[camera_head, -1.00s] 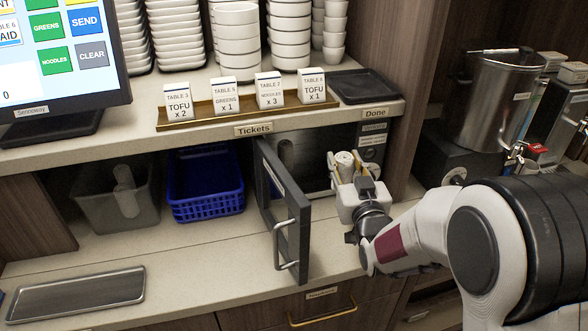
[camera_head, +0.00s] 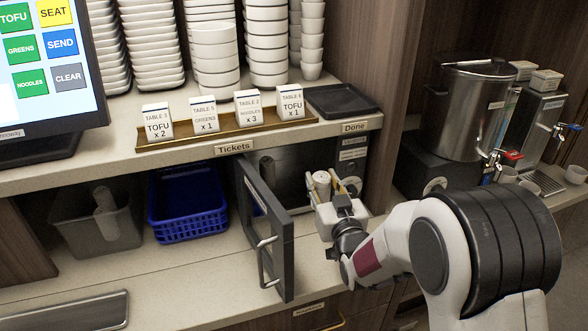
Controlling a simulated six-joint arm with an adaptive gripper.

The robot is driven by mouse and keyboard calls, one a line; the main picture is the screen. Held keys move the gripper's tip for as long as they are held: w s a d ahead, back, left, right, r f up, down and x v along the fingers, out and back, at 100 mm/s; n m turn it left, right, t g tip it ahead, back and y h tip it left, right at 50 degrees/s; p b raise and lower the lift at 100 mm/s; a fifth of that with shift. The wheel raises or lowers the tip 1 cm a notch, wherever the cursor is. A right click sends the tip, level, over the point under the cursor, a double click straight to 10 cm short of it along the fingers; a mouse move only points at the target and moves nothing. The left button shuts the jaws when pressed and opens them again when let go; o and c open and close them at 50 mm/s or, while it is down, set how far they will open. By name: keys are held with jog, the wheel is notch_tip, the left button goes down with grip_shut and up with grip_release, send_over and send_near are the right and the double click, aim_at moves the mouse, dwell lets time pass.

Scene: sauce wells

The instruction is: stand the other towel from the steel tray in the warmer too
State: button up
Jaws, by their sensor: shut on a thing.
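My gripper (camera_head: 323,183) is shut on a rolled white towel (camera_head: 321,178), held upright at the front right of the warmer's opening. The warmer (camera_head: 352,168) is a dark box under the counter. Its door (camera_head: 268,228) stands open towards the front. A pale upright roll (camera_head: 267,168), probably a towel, shows dimly inside, partly hidden by the door. My gripper hides part of the opening, so I cannot tell how far the held towel is inside. The steel tray (camera_head: 72,312) at the lower left shows no towel on its visible part.
A blue basket (camera_head: 188,212) and a grey bin (camera_head: 95,230) stand left of the door. Ticket cards (camera_head: 205,116) on a brass rail and a black tray (camera_head: 342,101) are on the counter above. A steel urn (camera_head: 478,105) stands at the right.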

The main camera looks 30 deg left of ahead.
jog(key=s+a+f+x, duration=0.1)
jog(key=f+x, duration=0.2)
jog(key=x, duration=1.4)
jog(key=shift+a, duration=0.3)
jog(key=shift+f, duration=0.15)
jog(key=shift+f, duration=1.6)
jog(key=shift+w+a+f, duration=0.1)
jog(key=shift+w+f, duration=0.05)
jog(key=shift+f, duration=0.15)
jog(key=shift+f, duration=0.1)
jog(key=o, duration=1.1)
